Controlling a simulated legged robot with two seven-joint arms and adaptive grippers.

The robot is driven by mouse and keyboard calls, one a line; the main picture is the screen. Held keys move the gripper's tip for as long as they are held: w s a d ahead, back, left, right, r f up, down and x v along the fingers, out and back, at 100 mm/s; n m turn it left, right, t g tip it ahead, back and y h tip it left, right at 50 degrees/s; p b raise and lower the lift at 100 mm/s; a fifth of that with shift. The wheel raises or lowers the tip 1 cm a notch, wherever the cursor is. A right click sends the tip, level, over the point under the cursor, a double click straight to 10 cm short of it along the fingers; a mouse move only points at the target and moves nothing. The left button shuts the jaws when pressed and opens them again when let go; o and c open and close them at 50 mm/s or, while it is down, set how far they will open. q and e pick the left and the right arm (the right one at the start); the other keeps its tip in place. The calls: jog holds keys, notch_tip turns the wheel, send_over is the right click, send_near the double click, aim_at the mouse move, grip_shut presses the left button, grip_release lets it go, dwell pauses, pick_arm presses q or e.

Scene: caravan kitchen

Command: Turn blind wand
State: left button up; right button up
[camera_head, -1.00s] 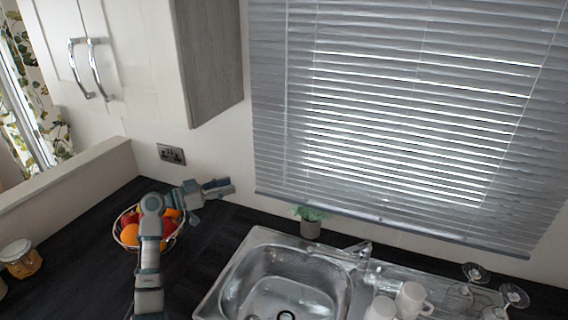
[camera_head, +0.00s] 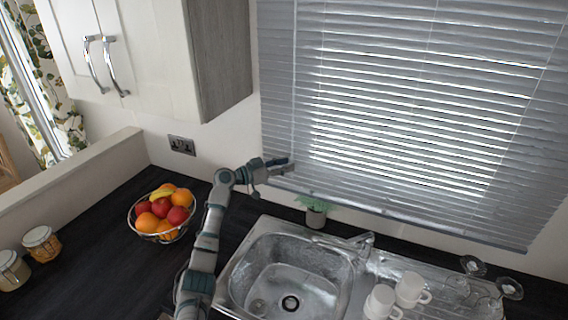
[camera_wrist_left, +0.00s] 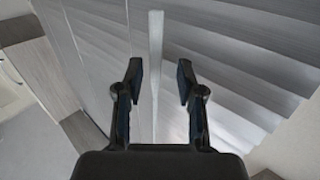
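The blind (camera_head: 400,110) covers the window with its grey slats, and light comes through the middle. A thin pale wand (camera_head: 294,90) hangs down near the blind's left edge. In the left wrist view the wand (camera_wrist_left: 156,60) runs down between the two fingers, with gaps on both sides. My left gripper (camera_head: 290,166) is by the lower left of the blind, at the wand's lower part. It is open in the left wrist view (camera_wrist_left: 160,85), with no finger touching the wand that I can see. My right gripper is not in view.
A fruit bowl (camera_head: 134,222) stands on the dark worktop (camera_head: 95,255) left of my arm. A potted plant (camera_head: 315,215) stands below the blind, behind the sink (camera_head: 240,283). White mugs (camera_head: 410,288) and glasses are on the drainer. A wall cupboard (camera_head: 222,60) is upper left.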

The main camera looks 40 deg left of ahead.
pick_arm(q)
jog(key=shift+w+d+r, duration=0.2)
jog(key=shift+w+d, duration=0.05)
jog(key=shift+d, duration=0.5)
jog(key=shift+a+f, duration=0.1)
jog(key=shift+a, duration=0.3)
grip_shut()
jog(key=shift+a, duration=0.1)
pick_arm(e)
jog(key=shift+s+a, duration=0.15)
